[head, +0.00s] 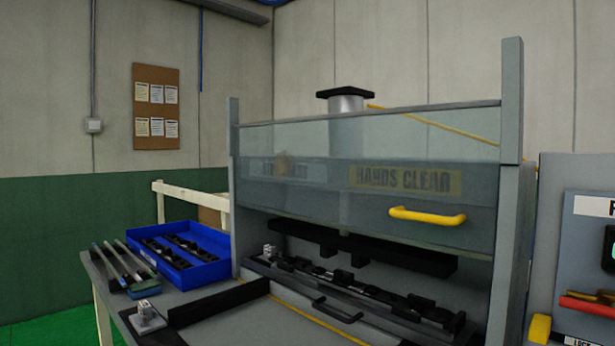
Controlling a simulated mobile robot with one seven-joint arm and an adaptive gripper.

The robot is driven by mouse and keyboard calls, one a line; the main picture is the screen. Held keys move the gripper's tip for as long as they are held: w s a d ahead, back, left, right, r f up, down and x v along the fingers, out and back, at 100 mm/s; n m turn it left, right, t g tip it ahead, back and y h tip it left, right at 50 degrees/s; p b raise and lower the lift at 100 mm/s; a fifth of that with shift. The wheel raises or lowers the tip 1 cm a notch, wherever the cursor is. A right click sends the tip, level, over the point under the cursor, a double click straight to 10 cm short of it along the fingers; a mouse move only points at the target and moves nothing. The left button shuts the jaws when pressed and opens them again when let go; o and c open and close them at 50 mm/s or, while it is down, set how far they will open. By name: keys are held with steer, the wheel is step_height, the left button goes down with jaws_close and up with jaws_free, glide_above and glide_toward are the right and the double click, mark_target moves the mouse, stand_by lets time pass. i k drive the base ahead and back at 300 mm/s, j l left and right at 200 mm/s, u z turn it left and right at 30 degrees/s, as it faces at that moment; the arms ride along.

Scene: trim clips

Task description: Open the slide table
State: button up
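The slide table (265,322) is a flat grey plate at the front of a grey press machine, with a dark handle (336,309) near its back edge. Behind the handle, a row of black fixture parts (360,290) lies inside the machine under a black upper bar (365,252). A clear guard (330,165) with a "HANDS CLEAR" label and a yellow handle (427,216) is above the opening. The plate's front part is cut off by the picture's lower edge. My gripper is not in view.
A blue tray (205,277) with black clips stands on the bench at the left. Several rods (118,265) and a small metal block (145,318) lie beside it. A grey panel with a red-handled tool (588,305) stands at the right. Grey posts (508,200) flank the opening.

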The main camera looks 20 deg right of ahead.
mark_target(406, 324)
steer(key=i+z, duration=0.1)
steer(key=z, duration=0.65)
